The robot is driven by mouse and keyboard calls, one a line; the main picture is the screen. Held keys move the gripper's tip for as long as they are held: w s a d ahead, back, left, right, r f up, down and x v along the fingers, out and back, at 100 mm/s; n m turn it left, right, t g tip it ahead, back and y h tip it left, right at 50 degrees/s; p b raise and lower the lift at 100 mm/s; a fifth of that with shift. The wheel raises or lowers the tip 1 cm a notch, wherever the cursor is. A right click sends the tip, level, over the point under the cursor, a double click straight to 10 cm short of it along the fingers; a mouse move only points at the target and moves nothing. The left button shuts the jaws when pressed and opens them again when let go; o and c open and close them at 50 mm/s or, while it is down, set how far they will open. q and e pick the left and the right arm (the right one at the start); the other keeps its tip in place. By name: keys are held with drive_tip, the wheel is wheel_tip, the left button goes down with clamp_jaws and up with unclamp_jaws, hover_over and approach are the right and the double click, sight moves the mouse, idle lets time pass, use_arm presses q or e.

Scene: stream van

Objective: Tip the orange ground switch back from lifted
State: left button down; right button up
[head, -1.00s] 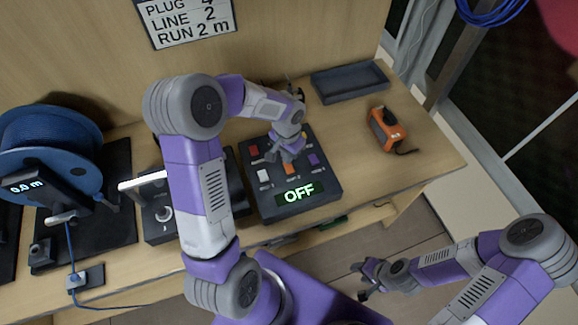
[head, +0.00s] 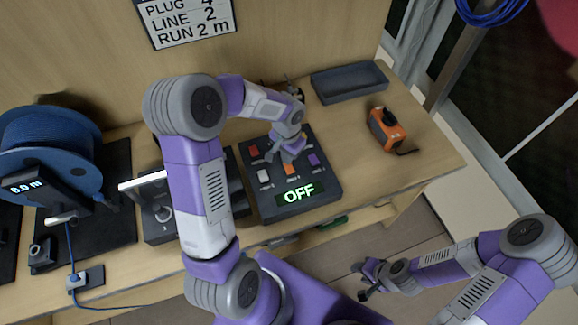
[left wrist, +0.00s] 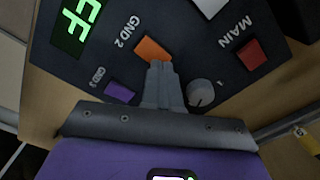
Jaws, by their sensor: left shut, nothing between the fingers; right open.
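The orange switch (head: 290,169), labelled GND 2, is on the dark control box (head: 300,208). It also shows in the left wrist view (left wrist: 150,48). My left gripper (head: 287,158) is shut and empty, pointing down at the box. In the left wrist view its fingertips (left wrist: 159,68) are right at the edge of the orange switch and cover part of it; I cannot tell whether they touch. The switch's exact tilt is hard to tell. My right gripper (head: 366,280) is open, off the desk's front edge.
The box also carries a red switch (left wrist: 251,54), a white switch (head: 263,176), a purple switch (left wrist: 120,92) and a grey knob (left wrist: 201,93). An orange device (head: 385,130) and an empty tray (head: 349,81) stand right; a blue cable reel (head: 50,150) stands left.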

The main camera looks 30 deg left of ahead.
use_arm(q)
drive_tip(key=shift+f+b, duration=0.75)
drive_tip(key=shift+f, duration=0.15)
idle(0.8)
drive_tip(key=shift+r, duration=0.1)
drive_tip(key=shift+r+p, duration=2.7)
drive_tip(key=shift+r, duration=0.75)
